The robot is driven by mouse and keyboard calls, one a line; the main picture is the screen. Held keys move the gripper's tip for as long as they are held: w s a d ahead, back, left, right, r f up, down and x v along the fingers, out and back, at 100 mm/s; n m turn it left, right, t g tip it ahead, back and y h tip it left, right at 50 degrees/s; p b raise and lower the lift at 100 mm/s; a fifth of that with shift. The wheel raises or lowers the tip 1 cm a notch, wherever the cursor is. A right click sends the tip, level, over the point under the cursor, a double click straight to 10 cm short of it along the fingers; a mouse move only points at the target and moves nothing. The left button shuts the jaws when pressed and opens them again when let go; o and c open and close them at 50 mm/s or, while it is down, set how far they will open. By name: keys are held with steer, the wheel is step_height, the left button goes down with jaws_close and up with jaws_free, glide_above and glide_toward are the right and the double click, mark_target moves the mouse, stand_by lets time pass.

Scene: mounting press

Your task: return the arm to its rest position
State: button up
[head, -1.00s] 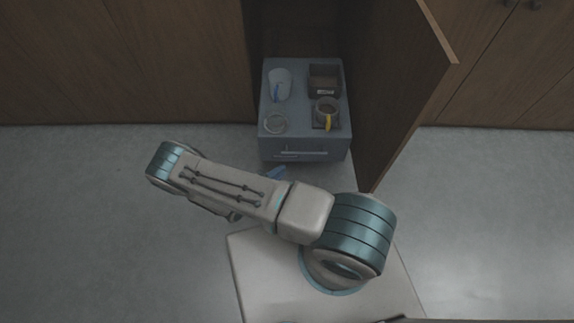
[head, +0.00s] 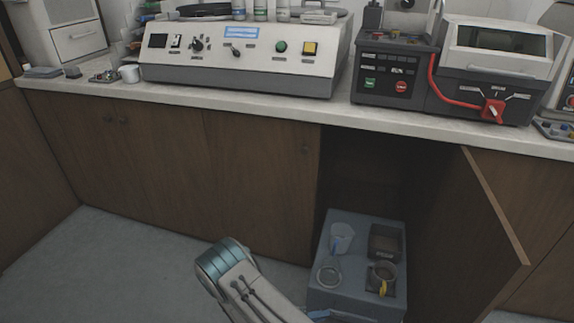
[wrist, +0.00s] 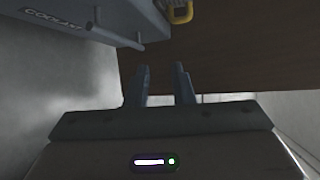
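In the wrist view my gripper (wrist: 163,88) shows two dark fingers with a gap between them and nothing held. It is beside the grey drawer unit (wrist: 60,22), which is marked "COOLANT" and has a bar handle. In the head view my arm (head: 240,284) reaches up from the bottom edge, left of the same drawer unit (head: 318,275); the gripper itself is out of sight there, apart from a small blue part at the drawer front that I cannot identify surely.
A cabinet door (head: 470,235) stands open on the right. Machines (head: 240,55) stand on the counter (head: 260,118) above.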

step_height(320, 180, up, 39)
steer(key=s+d+m+g+y+p, duration=0.1)
steer(key=m+g+y+p, duration=0.25)
steer(key=m+p, duration=0.45)
steer(key=d+m+g+y+p, duration=0.2)
steer(key=m+g+y+p, duration=0.15)
steer(key=m, duration=0.95)
steer(key=s+r+m+t+y+p, duration=0.2)
steer(key=s+r+m+p, duration=0.2)
steer(key=r, duration=0.5)
steer(key=s+d+r+m+t+y+p, duration=0.1)
steer(key=s+r+m+y+p, duration=0.2)
steer(key=r+m, duration=0.4)
steer(key=s+r+m+t+y+p, duration=0.2)
steer(key=s+r+m+p, duration=0.3)
steer(key=r, duration=0.8)
steer(key=shift+d+m+t+y, duration=0.3)
steer(key=shift+d+m+y, duration=0.05)
steer(key=shift+m+y, duration=0.05)
